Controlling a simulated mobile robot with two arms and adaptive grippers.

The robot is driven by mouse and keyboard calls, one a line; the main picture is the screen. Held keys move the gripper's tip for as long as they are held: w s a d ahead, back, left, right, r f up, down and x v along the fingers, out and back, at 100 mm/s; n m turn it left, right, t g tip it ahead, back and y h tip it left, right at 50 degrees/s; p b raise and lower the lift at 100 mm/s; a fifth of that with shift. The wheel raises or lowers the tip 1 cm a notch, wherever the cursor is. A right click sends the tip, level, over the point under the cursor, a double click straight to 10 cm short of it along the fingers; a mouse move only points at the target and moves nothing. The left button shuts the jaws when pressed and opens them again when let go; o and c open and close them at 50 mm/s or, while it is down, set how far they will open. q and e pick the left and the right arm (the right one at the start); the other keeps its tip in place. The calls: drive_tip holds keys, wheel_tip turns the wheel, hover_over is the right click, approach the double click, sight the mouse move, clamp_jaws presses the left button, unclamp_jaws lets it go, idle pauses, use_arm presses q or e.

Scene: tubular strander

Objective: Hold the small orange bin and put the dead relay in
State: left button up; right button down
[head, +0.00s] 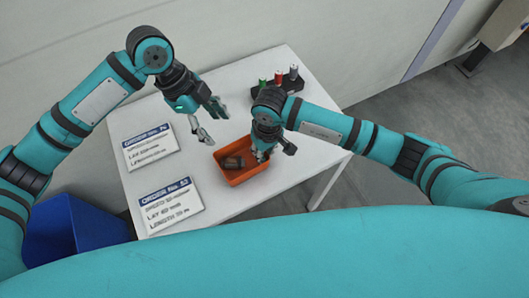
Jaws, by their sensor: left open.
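The small orange bin (241,178) stands on the white table, near the middle. A small dark brown block, which looks like the relay (233,162), lies inside the bin. My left gripper (214,126) is open and empty, above the table to the upper left of the bin. My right gripper (270,155) is at the right side of the bin, by its rim. Its own wrist hides part of its fingers and the bin's far right corner, so I cannot tell whether it grips the rim.
Two order cards (150,147) (170,204) lie on the left of the white table (268,206). A dark holder with green, red and white-grey items (278,84) stands at the back. A blue bin (75,232) is on the floor at left. The table's front right is clear.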

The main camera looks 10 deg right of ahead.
drive_tip(key=c, duration=1.4)
unclamp_jaws()
drive_tip(key=shift+r, duration=0.15)
wheel_tip(320, 180, up, 12)
drive_tip(key=shift+w+d, duration=0.2)
drive_tip(key=shift+d, duration=0.15)
drive_tip(key=shift+s+f, duration=0.1)
drive_tip(key=shift+f, duration=0.1)
